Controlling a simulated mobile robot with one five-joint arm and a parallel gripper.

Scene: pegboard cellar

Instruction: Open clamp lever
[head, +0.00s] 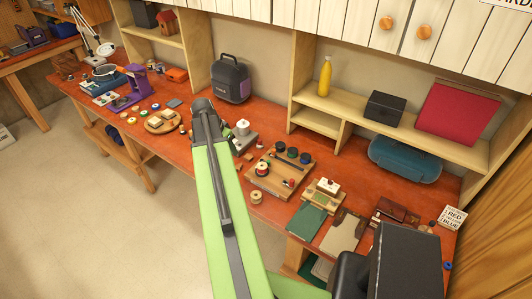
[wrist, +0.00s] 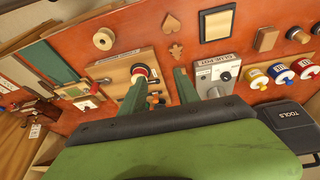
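A small wooden fixture (head: 323,195) with a white block and a red knob stands on the bench right of the middle in the head view. It may be the clamp, but it is too small for me to make out a lever. What looks like the same fixture (wrist: 86,102) lies left of my gripper in the wrist view. My gripper (wrist: 158,82) is open and empty, its two green fingers apart, over the bench by the wooden spool tray (wrist: 120,63).
The spool tray (head: 262,182) holds spools and dark jars. A grey glue-pot unit (wrist: 222,80) with a knob is beside the right finger. A green mat (head: 306,222) lies at the front edge.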

